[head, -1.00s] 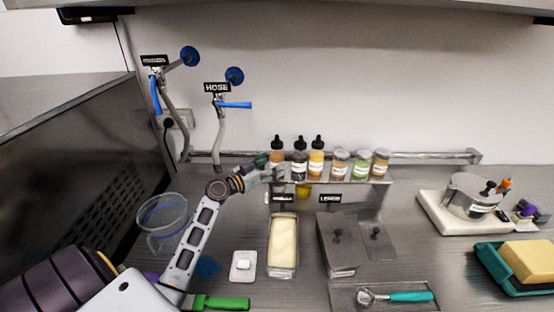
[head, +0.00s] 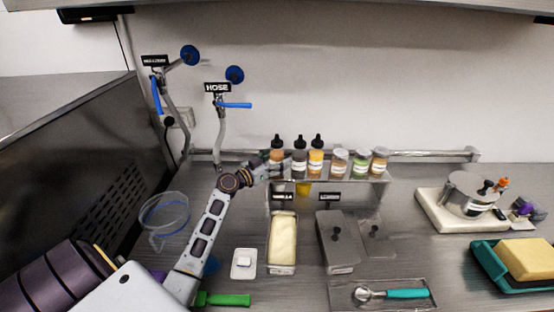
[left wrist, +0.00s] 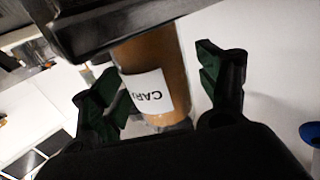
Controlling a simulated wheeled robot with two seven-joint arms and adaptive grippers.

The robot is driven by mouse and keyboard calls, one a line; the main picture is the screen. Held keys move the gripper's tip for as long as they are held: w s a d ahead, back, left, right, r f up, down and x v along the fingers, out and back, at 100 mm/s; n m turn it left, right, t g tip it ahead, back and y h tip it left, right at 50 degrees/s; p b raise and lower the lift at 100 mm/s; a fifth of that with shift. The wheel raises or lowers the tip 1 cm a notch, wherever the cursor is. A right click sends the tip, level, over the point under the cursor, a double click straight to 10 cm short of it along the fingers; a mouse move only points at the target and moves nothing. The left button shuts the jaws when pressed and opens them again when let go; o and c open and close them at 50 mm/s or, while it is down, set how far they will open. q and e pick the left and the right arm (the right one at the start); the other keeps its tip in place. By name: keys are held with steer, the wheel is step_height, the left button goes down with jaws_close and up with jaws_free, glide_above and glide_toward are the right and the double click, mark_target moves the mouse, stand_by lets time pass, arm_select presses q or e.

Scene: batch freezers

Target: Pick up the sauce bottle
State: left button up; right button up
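In the left wrist view, that bottle (left wrist: 160,70) has a white label beginning "CAR". It lies between the two dark green fingers of the left gripper (left wrist: 165,90). The fingers are spread, with a clear gap on the bottle's right. My right gripper is not in view.
Several capped jars (head: 361,163) stand to the right on the same shelf (head: 345,180). Below are a tub of pale contents (head: 283,242), metal bins (head: 338,245) and a tray with a teal-handled scoop (head: 405,294). A hose tap (head: 220,135) hangs left of the shelf.

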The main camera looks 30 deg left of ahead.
arm_select(q)
steer(key=c, duration=1)
steer(key=shift+c, duration=0.2)
steer(key=shift+r, duration=0.25)
steer(key=shift+r, duration=0.45)
steer(key=s+d+b, duration=0.4)
steer(key=s+d, duration=0.5)
steer(key=s, duration=0.6)
steer(key=shift+s+d, duration=0.2)
steer(key=shift+r, duration=0.1)
